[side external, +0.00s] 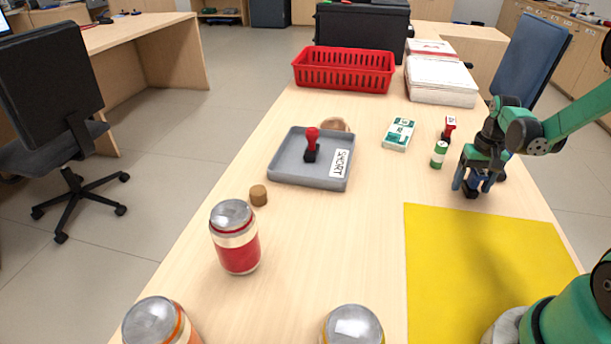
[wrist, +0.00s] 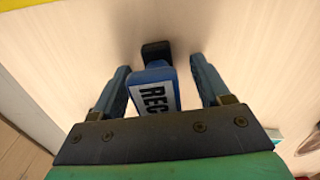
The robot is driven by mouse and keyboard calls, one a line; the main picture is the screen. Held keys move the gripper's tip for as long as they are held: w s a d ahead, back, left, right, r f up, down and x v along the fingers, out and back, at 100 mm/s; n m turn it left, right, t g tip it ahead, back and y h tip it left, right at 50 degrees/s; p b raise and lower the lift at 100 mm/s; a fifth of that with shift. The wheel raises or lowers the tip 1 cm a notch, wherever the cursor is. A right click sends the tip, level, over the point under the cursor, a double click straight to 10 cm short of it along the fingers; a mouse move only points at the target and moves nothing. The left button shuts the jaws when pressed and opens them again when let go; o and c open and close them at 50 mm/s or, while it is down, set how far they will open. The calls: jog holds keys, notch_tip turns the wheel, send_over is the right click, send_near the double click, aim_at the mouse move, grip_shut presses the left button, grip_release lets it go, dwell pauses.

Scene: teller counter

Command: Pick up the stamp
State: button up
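A blue stamp (wrist: 156,88) with a black base (wrist: 156,50) and a white label reading "REC" stands between the fingers of my gripper (wrist: 160,64) in the wrist view. The fingers are apart on either side of the handle, with a clear gap at the right finger and a narrower one at the left. In the side view my gripper (side external: 472,184) is low over the counter at the right, mostly hiding this stamp. A red stamp with a black base (side external: 311,146) stands in a grey tray (side external: 285,176). Another red stamp (side external: 449,125) stands behind my gripper.
A green-and-white cylinder (side external: 439,154) and a white-and-green box (side external: 398,134) stand left of my gripper. A yellow mat (side external: 480,260) lies in front. Jars (side external: 235,240), a cork-like piece (side external: 258,195), a red basket (side external: 344,72) and paper stacks (side external: 440,82) are elsewhere.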

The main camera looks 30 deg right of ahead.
grip_shut()
notch_tip(320, 180, up, 19)
jog(key=w+a+f+n, duration=0.1)
jog(key=w+a+n, duration=0.3)
jog(key=a, duration=0.7)
jog(key=w+a+n, duration=0.3)
jog(key=a+n, duration=0.1)
jog(key=a, duration=0.8)
jog(key=s+d+r+m, duration=0.1)
jog(key=s+d+m, duration=0.2)
jog(key=d, duration=0.8)
jog(key=s+d+r+m, duration=0.1)
jog(key=s+d+m, duration=0.3)
jog(key=d, duration=0.8)
jog(key=shift+m, duration=0.5)
